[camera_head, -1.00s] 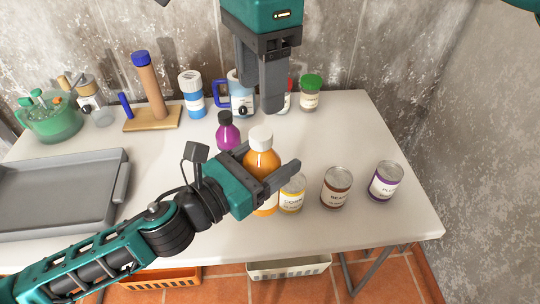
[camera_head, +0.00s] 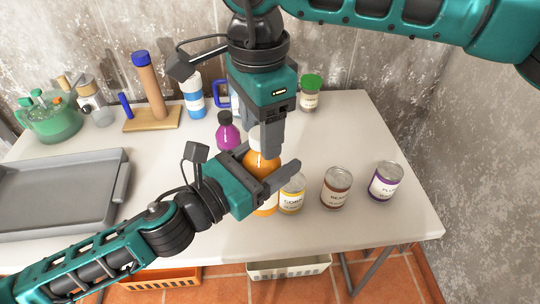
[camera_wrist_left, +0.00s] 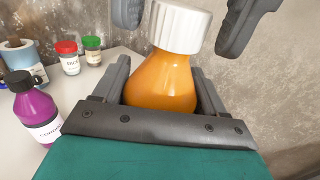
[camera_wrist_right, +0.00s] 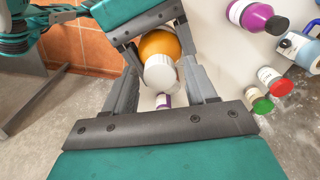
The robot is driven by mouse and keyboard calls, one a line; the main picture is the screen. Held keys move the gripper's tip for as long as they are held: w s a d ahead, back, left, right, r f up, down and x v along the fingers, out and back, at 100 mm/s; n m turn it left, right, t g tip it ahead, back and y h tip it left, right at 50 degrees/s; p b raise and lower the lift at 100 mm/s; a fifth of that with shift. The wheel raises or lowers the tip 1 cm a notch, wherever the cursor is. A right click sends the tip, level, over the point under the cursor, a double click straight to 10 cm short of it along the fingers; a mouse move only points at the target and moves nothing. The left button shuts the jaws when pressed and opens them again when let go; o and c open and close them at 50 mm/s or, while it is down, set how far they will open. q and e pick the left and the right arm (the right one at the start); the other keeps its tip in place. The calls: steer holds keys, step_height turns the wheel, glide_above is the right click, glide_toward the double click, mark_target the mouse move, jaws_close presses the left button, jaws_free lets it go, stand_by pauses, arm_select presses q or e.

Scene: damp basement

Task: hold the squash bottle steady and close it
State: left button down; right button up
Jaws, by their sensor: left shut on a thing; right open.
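The orange squash bottle (camera_head: 262,165) stands upright near the front middle of the table, with a white cap (camera_wrist_left: 180,25) on its top. I cannot tell how tight the cap sits. My left gripper (camera_head: 272,168) is shut around the bottle's body from the left; its fingers also flank the orange body in the left wrist view (camera_wrist_left: 160,90). My right gripper (camera_head: 262,132) points down from above, open, with one finger on each side of the cap. In the left wrist view a gap shows between those fingers and the cap. The right gripper hides part of the cap in the head view.
A yellow-labelled can (camera_head: 292,195) stands close right of the bottle, then a brown can (camera_head: 336,188) and a purple can (camera_head: 385,181). A purple bottle (camera_head: 228,132) stands behind left. A grey tray (camera_head: 122,183) lies left. Jars and bottles line the back.

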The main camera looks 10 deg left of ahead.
steer(key=shift+c, duration=0.4)
jaws_close()
steer(key=m, duration=1.2)
steer(key=shift+o, duration=1.1)
jaws_free()
step_height(320, 180, up, 12)
